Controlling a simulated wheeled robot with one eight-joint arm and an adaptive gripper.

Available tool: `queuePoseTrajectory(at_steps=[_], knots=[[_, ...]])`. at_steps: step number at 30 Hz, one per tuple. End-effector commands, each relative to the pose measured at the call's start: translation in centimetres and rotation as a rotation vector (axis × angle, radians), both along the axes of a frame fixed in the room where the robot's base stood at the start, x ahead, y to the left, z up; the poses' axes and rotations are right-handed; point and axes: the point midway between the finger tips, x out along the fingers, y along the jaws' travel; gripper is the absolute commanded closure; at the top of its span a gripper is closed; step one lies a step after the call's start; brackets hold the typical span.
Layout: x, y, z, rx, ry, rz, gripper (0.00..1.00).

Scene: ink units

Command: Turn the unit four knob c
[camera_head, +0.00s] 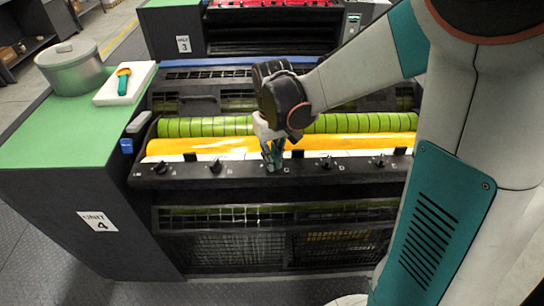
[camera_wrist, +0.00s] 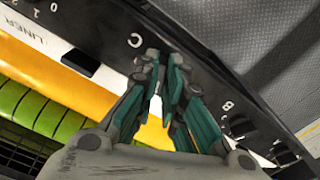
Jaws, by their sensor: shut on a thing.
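Unit four (camera_head: 98,221), marked by its sign, stands in front of me with a black control panel (camera_head: 190,178) along its front edge. My gripper (camera_head: 273,163) points down at the middle of this panel, where knob c sits. In the wrist view my gripper (camera_wrist: 160,68) has its fingertips just below the letter C, closed around the knob. Knob c itself is hidden by the fingers, so its angle cannot be told. Knob b (camera_head: 215,166) is to the left of my gripper and knob d (camera_head: 327,162) to the right.
Behind the panel lie an orange ink strip (camera_head: 205,145) and a green segmented roller (camera_head: 205,126). A green-topped cabinet (camera_head: 45,140) at left carries a metal pot (camera_head: 75,68) and a white tray (camera_head: 108,95) with an orange-and-teal tool. Floor is clear at lower left.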

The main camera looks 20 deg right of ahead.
Motion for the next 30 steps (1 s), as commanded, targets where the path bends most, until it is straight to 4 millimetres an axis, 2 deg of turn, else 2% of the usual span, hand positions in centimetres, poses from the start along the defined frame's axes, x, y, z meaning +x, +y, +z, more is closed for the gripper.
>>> queuePoseTrajectory(at_steps=[17,18,20,30], knots=[[0.02,-0.01,0.02,0.000,0.000,0.035,1.00],[0.03,-0.01,0.02,0.000,0.000,0.035,0.86],[0.02,-0.01,0.02,0.000,0.000,0.035,0.73],[0.01,-0.01,0.05,0.000,0.000,0.035,0.71]])
